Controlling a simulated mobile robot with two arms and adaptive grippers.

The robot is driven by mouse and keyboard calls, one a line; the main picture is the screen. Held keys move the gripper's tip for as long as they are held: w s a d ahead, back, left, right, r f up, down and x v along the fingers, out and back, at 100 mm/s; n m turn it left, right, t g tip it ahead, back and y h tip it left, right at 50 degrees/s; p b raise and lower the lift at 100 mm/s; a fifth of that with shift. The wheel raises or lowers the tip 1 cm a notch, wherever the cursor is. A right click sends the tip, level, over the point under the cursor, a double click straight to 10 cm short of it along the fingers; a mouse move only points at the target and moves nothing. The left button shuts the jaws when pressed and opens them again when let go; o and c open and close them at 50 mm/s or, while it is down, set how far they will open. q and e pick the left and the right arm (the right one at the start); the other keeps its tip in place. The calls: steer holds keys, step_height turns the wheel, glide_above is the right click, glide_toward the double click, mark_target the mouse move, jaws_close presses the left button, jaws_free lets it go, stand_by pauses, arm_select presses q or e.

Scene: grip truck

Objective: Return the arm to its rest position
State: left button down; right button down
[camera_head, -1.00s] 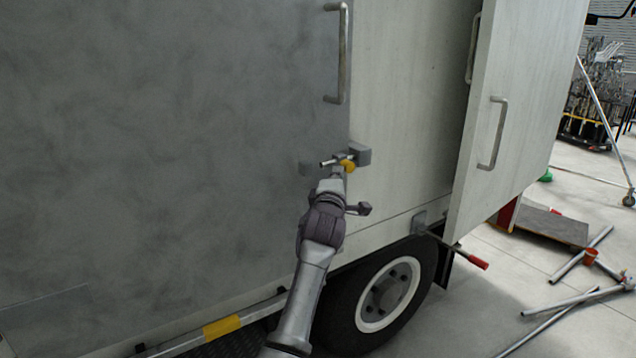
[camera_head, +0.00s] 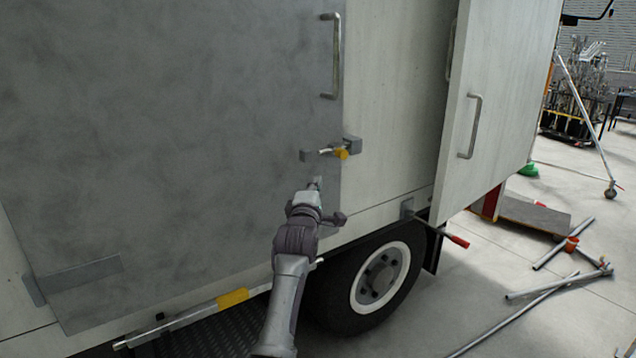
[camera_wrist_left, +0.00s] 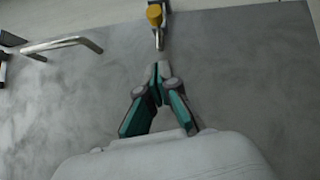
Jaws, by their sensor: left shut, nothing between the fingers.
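My left gripper (camera_head: 316,184) is in front of the grey truck door (camera_head: 170,130), a little below the latch (camera_head: 341,153) with its yellow knob. The gripper is apart from the latch. In the left wrist view its fingers (camera_wrist_left: 158,72) are closed together and empty, with the latch (camera_wrist_left: 155,16) ahead of the tips. The grey door lies flat against the truck side. My right gripper does not show in either view.
A white door (camera_head: 465,130) stands swung open at the right, with a red-tipped lever (camera_head: 458,241) below it. A wheel (camera_head: 378,275) and a step bar (camera_head: 232,298) are under the truck body. Loose pipes (camera_head: 545,285) lie on the floor at the right.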

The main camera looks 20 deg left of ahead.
arm_select(q)
steer(key=s+d+f+m+g+h, duration=0.1)
steer(key=s+f+m+g, duration=0.2)
steer(key=f, duration=1.1)
steer(key=s+d+f+m+g, duration=0.15)
steer(key=s+f+m, duration=0.3)
steer(key=f, duration=0.85)
steer(key=s+f+m+g+h, duration=0.1)
steer(key=s+f+m+g, duration=0.25)
steer(key=f, duration=1.05)
steer(key=s+f+m+g, duration=0.3)
steer(key=s+f+m, duration=0.1)
steer(key=s+f, duration=1.45)
steer(key=s+a+f+m+g, duration=0.1)
steer(key=s+f, duration=0.4)
steer(key=s, duration=0.9)
steer(key=s+a+f+m+g, duration=0.1)
steer(key=s+f+m+g, duration=0.3)
steer(key=s, duration=0.9)
steer(key=s+a+f+m+g, duration=0.1)
steer(key=s+f, duration=0.6)
steer(key=s, duration=0.7)
steer(key=shift+s+a+m+g, duration=0.2)
steer(key=shift+s+m+g, duration=0.15)
steer(key=shift+m+g, duration=0.6)
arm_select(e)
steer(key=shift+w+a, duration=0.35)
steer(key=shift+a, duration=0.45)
arm_select(q)
steer(key=shift+m+t, duration=0.25)
